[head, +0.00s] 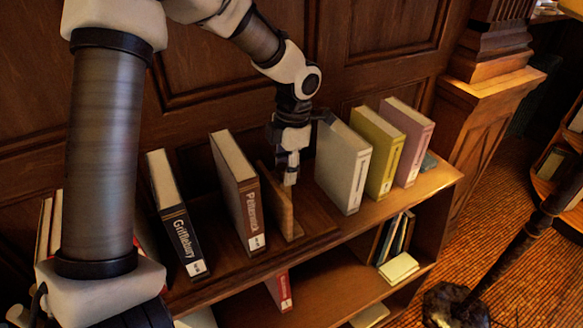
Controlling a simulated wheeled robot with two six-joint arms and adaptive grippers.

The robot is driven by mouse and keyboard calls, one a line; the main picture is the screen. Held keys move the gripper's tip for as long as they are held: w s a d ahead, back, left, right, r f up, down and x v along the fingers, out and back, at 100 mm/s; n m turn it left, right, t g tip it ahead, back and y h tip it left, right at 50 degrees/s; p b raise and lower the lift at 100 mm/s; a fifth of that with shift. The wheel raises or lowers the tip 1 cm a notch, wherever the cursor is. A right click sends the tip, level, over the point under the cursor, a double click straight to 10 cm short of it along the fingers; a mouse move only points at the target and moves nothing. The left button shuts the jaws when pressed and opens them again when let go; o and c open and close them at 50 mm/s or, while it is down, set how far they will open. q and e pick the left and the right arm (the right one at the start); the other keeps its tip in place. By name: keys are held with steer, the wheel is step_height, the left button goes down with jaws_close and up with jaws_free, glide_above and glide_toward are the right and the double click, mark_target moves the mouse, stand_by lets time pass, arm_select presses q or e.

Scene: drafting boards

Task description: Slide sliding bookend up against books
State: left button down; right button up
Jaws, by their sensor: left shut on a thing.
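The sliding bookend (281,207) is a thin upright wooden panel on the shelf top. It stands just right of a brown book (238,190); whether they touch is hard to tell. A gap separates it from the pale grey book (345,168) on its right. My left gripper (289,172) reaches down from behind and is shut on the bookend's upper edge. Left of the brown book, a black book (181,232) stands apart from it with a gap. Right of the grey book stand a yellow book (384,152) and a pink book (412,142).
A small teal item (429,162) lies near the right end of the wooden shelf (425,190). More books (393,240) stand on the lower shelf. A wood-panelled wall is close behind. A dark floor stand (510,245) rises at right on the carpet.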

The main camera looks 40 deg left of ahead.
arm_select(q)
steer(key=shift+s+a+r+b, duration=0.1)
steer(key=shift+s+a+b, duration=0.2)
steer(key=shift+s, duration=0.25)
steer(key=shift+s+a+b, duration=0.2)
steer(key=shift+s+a, duration=0.05)
steer(key=shift+s, duration=0.3)
steer(key=shift+s+a, duration=0.1)
steer(key=shift+s, duration=0.1)
steer(key=s+b, duration=0.1)
steer(key=b, duration=0.2)
steer(key=shift+s+a, duration=0.35)
steer(key=shift+s, duration=0.05)
arm_select(e)
step_height(320, 180, down, 4)
steer(key=shift+s+f, duration=0.1)
